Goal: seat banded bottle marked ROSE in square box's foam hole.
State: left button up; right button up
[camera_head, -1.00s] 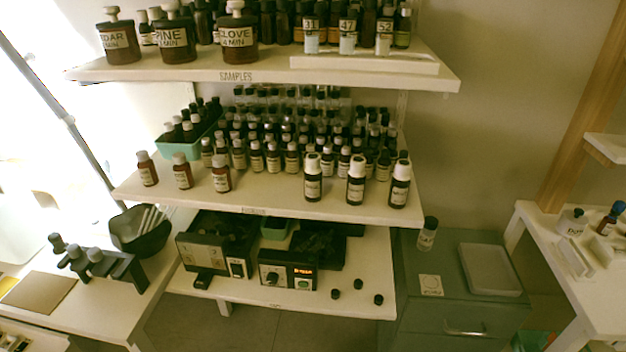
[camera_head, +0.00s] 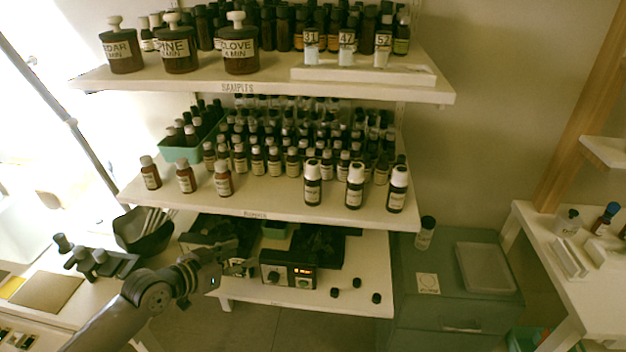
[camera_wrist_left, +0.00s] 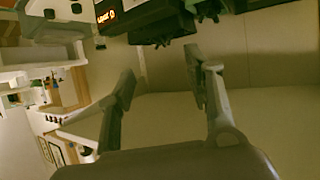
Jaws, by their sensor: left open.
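My left gripper (camera_head: 243,267) is in front of the lower shelf, by the devices there. In the left wrist view its two fingers (camera_wrist_left: 162,80) stand apart with nothing between them. Three dark bottles with white caps (camera_head: 355,186) stand at the right front of the middle shelf. Three brown bottles with pale caps (camera_head: 185,177) stand at its left front. Their labels are too small to read, so I cannot tell which is marked ROSE, and no band is clear. I cannot make out a square box with a foam hole. My right gripper is not in view.
A device with a lit orange display (camera_head: 289,275) is on the lower shelf, and shows in the left wrist view (camera_wrist_left: 118,14). Small black caps (camera_head: 356,283) lie to its right. A green-grey cabinet (camera_head: 450,309) holds a dark-capped bottle (camera_head: 425,233) and a pale tray (camera_head: 487,267).

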pick_arm(q)
jog(key=s+d+r+m+g+h, duration=0.1)
jog(key=s+d+r+m+h, duration=0.3)
jog(key=r, duration=0.7)
jog(key=h+p, duration=0.1)
send_near(313, 163)
jog(key=p+x, duration=0.4)
jog(key=shift+s+d+f, duration=0.15)
jog(key=shift+s+d, duration=0.05)
jog(key=shift+w+d+f, duration=0.15)
jog(key=shift+w+d, duration=0.05)
jog(key=shift+d, duration=0.05)
jog(key=shift+w+d+p, duration=0.35)
jog(key=shift+p, duration=0.25)
jog(key=p+x, duration=0.1)
jog(key=x, duration=0.2)
jog(key=shift+w+p, duration=0.35)
jog(key=shift+w+d+f, duration=0.2)
jog(key=shift+w+d, duration=0.1)
jog(key=shift+d, duration=0.1)
jog(key=shift+a, duration=0.1)
jog(key=shift+c, duration=0.4)
